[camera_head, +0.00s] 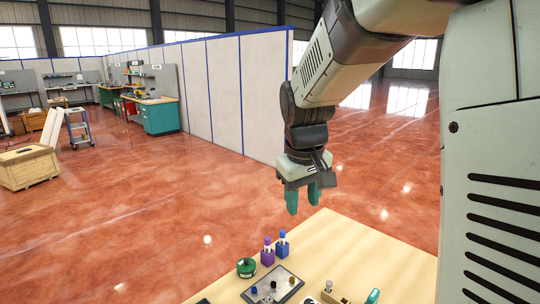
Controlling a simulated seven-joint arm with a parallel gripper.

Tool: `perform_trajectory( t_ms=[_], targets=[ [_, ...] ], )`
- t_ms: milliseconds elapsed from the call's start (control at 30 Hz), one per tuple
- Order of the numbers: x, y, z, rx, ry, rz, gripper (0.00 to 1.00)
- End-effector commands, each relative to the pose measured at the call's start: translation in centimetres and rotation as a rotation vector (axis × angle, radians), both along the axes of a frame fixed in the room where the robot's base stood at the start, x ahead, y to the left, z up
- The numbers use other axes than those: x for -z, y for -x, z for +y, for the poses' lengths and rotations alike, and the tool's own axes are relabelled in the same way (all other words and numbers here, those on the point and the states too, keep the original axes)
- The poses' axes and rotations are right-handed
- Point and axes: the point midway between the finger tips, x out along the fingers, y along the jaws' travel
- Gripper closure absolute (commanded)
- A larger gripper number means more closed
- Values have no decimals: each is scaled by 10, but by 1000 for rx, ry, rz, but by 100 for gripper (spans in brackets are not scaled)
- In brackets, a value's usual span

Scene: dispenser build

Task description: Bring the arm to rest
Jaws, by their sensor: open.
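My gripper (303,197) hangs from my arm in the upper middle of the head view, with its teal fingers pointing down. It is open and nothing shows between the fingers. In the picture it shows above the far edge of the pale wooden table (365,262), apart from the objects on it.
The table holds a purple block (267,256) and a blue block (282,250), each with an upright piece, a green round item (246,267), a dark-framed plate (272,288) with knobs, and a wooden holder (335,298). The table's right part is mostly bare. A partition wall (225,90) stands beyond.

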Motion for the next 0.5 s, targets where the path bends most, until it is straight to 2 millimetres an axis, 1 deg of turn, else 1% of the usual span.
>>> perform_trajectory(
  t_ms=[33,67,100,167,200,333,400,500],
  targets=[
    [-21,21,-6,34,-7,-33,56],
    [-30,33,-9,54,-12,-48,56],
    [-40,49,-13,81,-21,-67,56],
    [-54,74,-19,120,-34,-95,56],
    [-61,91,-23,148,-44,-113,56],
    [-77,145,-33,231,-87,-174,56],
    [-79,171,-37,272,-113,-201,56],
    [-78,203,-41,321,-146,-235,56]
  ],
)
